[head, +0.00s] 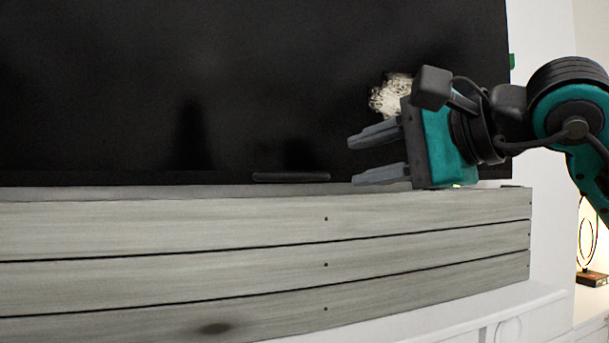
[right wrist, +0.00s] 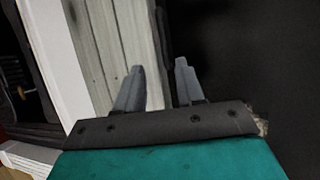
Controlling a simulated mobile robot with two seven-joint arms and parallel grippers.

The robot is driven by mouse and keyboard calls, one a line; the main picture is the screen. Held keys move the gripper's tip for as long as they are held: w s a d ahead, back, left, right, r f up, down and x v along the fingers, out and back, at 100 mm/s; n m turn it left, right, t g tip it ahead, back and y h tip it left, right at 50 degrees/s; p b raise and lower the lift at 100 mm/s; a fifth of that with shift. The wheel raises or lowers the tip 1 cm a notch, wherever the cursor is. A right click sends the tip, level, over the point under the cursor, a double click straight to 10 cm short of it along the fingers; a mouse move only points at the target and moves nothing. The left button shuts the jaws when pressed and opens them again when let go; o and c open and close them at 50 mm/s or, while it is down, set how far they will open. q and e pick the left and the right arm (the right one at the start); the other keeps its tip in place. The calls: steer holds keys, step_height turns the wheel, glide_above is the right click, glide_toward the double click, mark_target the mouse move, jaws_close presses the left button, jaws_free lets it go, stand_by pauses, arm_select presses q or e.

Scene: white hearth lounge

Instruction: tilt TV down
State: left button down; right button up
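The TV (head: 250,80) is a large black screen that fills the top of the head view, above a grey plank mantel. Its dark screen also shows on the right side of the right wrist view (right wrist: 240,50). My right gripper (head: 358,160) is in front of the TV's lower right part, its fingers pointing left and apart with nothing between them. In the right wrist view the two grey fingers (right wrist: 156,75) are also apart, near the TV's lower edge and the planks. I cannot tell whether they touch the TV. My left gripper is not in view.
The grey plank mantel (head: 430,250) juts out below the TV. A white ledge (head: 470,312) runs beneath it. A lit lamp (head: 588,240) stands at the far right. A pale textured thing (head: 387,97) shows behind my right gripper, partly hidden.

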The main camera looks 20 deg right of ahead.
mark_target(298, 177)
steer(key=x, duration=0.4)
steer(key=p+x, duration=0.1)
steer(key=x, duration=0.3)
steer(key=p+x, duration=0.1)
steer(key=x, duration=0.3)
steer(key=shift+w+d, duration=0.1)
steer(key=shift+w, duration=0.35)
steer(key=shift+c, duration=0.5)
jaws_close()
